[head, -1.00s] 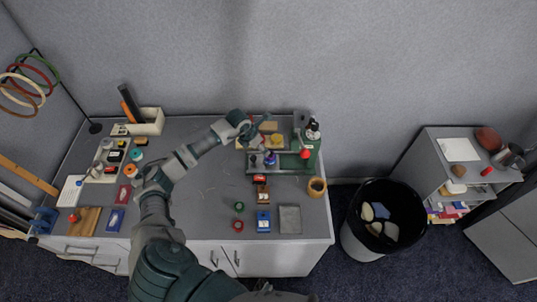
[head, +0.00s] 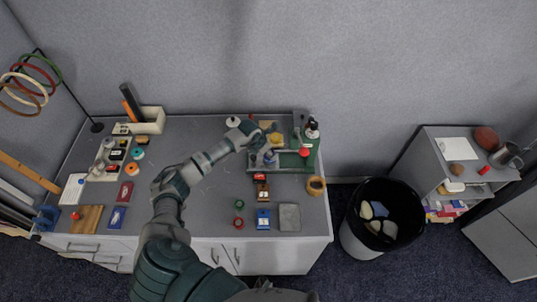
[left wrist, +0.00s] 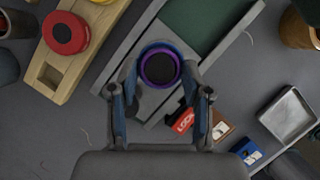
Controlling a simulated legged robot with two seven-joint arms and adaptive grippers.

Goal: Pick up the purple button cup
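The purple button cup (left wrist: 160,67) shows from above in the left wrist view, as a round cup with a purple rim and a dark inside. In the head view it is a small bluish shape (head: 269,157) by the grey-and-green tray, partly hidden by my gripper. My left gripper (left wrist: 160,82) points down at it, with its two fingers apart, one on each side of the cup. I cannot tell whether the fingertips touch the cup. My right gripper is not in view.
The grey-and-green tray (left wrist: 205,22) lies close beside the cup. A wooden board with a red round piece (left wrist: 65,33) is at upper left. A red label block (left wrist: 181,120) is near the right finger. A grey square dish (left wrist: 288,115) lies farther right.

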